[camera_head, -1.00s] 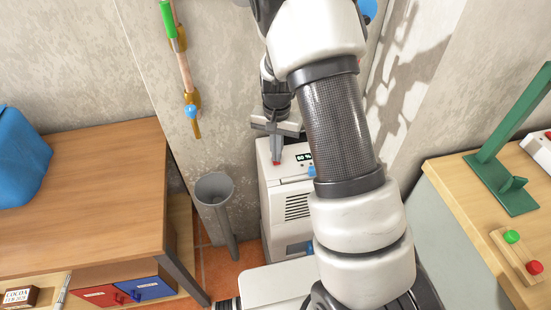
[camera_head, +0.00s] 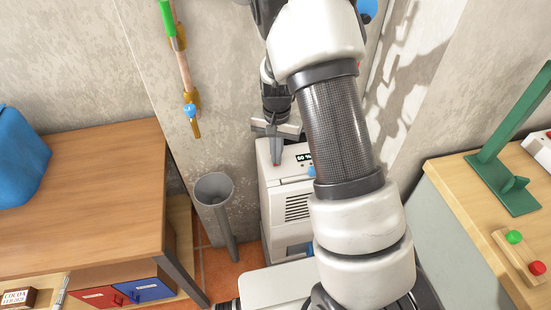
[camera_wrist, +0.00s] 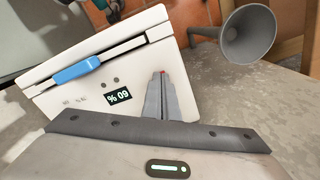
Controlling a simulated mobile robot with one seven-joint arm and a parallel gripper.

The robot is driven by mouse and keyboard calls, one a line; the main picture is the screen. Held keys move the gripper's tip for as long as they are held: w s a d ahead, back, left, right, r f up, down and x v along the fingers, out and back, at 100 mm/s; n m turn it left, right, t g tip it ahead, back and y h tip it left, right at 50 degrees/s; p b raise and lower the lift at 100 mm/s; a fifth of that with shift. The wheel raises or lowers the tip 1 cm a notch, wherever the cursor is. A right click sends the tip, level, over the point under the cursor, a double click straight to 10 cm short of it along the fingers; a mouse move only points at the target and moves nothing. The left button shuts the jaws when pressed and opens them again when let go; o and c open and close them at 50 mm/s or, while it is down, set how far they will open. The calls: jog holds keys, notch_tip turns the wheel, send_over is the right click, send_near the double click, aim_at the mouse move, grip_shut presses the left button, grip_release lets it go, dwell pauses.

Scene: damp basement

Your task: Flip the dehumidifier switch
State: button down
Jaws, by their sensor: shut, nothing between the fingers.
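The dehumidifier (camera_head: 291,208) is a white box with a vented front, standing on the floor against the wall. Its top has a small display reading 60 % and a blue part (camera_wrist: 77,69), which the wrist view shows near the lid's edge. My gripper (camera_head: 276,163) is shut and empty, pointing down at the left part of the dehumidifier's top. In the wrist view its fingertips (camera_wrist: 161,74) cover most of a small red switch (camera_wrist: 163,71); only a sliver of red shows. I cannot tell whether the fingertips touch it or which way it is tilted.
A grey funnel-topped pipe (camera_head: 214,188) stands just left of the dehumidifier. A wooden table (camera_head: 95,195) is at the left, with a blue object (camera_head: 18,160) on it. A workbench (camera_head: 470,190) with a green stand (camera_head: 510,150) is at the right. A wall pipe (camera_head: 180,65) runs above.

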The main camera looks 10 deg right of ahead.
notch_tip(320, 180, up, 7)
jog(key=p, duration=0.4)
jog(key=shift+p, duration=0.35)
dwell(0.3)
jog(key=s+r+n+t+p, duration=0.1)
jog(key=s+r+p, duration=0.15)
jog(key=r, duration=1.15)
jog(key=s+r+n+t+p, duration=0.2)
jog(key=s+r+n+t, duration=0.2)
jog(key=s+r, duration=1.4)
jog(key=s+n, duration=0.1)
jog(key=s, duration=0.1)
jog(key=shift+s+t, duration=0.3)
